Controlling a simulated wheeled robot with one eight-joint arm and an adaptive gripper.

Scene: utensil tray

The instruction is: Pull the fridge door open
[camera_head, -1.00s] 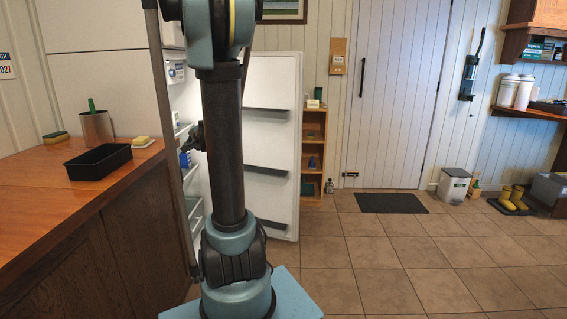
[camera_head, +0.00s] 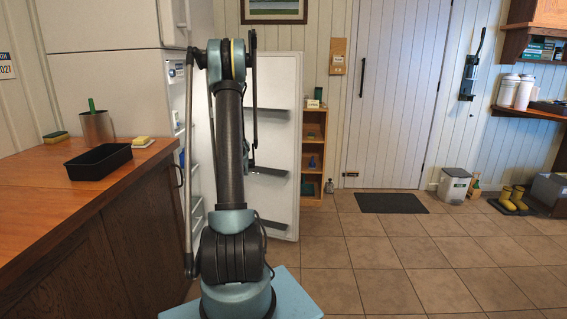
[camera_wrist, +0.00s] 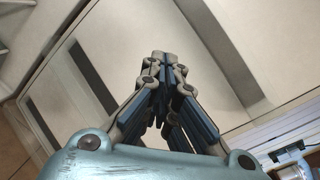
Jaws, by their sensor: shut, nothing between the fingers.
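The fridge (camera_head: 110,95) stands at the left behind the counter. Its white door (camera_head: 283,140) is swung wide open, with its inner face and dark shelf bars showing in the head view. Part of the lit interior (camera_head: 203,130) shows between the body and the door, partly hidden by my arm. In the wrist view my gripper (camera_wrist: 160,56) is shut and empty. Behind it are a pale panel with dark bars (camera_wrist: 92,75), seemingly the door's inner face, and some shelf items at the lower right. I cannot tell whether the fingertips touch the door.
A small wooden shelf (camera_head: 313,155) stands just right of the door.

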